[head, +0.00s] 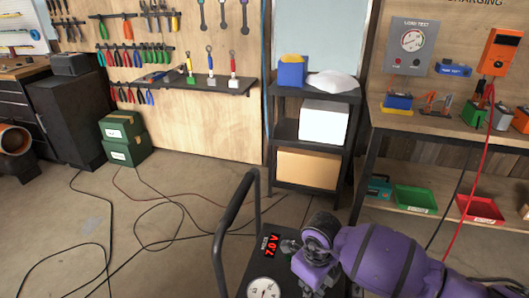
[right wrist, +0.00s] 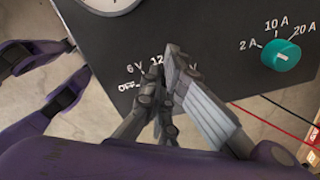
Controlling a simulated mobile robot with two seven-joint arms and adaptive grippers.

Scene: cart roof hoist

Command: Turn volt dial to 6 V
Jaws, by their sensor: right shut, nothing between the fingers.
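The cart's dark panel (right wrist: 100,45) carries the markings OFF, 6 V and a partly hidden 12 in the right wrist view. My right gripper (right wrist: 163,88) is shut and empty over the panel beside these markings. It covers the place where the volt dial would be, so the dial and its setting are hidden.
A teal dial (right wrist: 281,55) with 2 A, 10 A and 20 A marks sits right on the panel. A round gauge (head: 263,289) and a tall black handle (head: 232,218) are on the cart. Cables lie on the floor. A shelf (head: 316,94) stands behind.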

